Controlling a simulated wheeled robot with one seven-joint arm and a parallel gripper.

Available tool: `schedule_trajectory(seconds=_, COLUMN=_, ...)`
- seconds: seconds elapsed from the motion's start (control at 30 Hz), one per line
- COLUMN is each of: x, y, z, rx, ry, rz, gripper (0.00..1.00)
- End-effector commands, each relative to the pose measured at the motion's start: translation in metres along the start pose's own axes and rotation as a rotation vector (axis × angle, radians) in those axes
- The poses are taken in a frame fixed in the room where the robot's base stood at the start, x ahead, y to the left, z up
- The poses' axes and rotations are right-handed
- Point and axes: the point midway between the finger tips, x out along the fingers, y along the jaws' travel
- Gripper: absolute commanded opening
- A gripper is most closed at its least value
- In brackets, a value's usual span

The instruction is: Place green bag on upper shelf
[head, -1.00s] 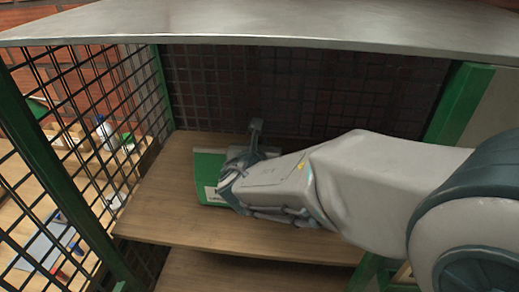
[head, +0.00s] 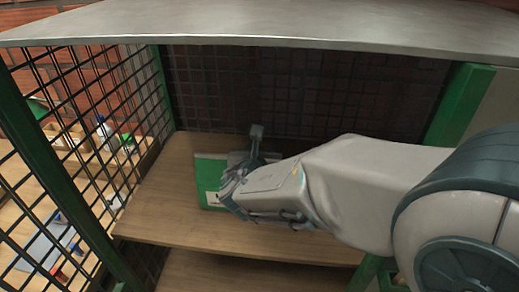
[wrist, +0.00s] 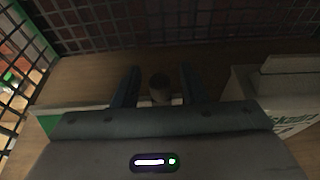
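The green bag (head: 209,172), with a white label low on its face, stands on the wooden shelf (head: 170,215) inside the mesh cage. My gripper (head: 240,172) is just right of the bag and overlaps its right side in the head view. In the wrist view my gripper's (wrist: 160,92) two dark fingers are parted. A small dark round thing shows between them; I cannot tell what it is.
A pale box with dark lettering (wrist: 288,95) is at the right in the wrist view. A metal top (head: 270,28) spans above the shelf. Wire mesh (head: 300,95) closes the back and left; a green post (head: 460,105) stands at right. Another wooden shelf (head: 240,272) is below.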

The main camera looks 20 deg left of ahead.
Motion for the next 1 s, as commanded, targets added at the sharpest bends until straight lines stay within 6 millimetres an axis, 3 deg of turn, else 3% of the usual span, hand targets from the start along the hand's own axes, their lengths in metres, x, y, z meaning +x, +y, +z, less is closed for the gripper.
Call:
schedule_trajectory(seconds=0.6, x=-0.106, y=0.001, z=0.000, rx=0.001, ry=-0.001, rz=0.003, gripper=0.39)
schedule_trajectory(seconds=1.0, x=-0.120, y=0.000, z=0.000, rx=0.000, ry=0.000, rz=0.000, gripper=0.39)
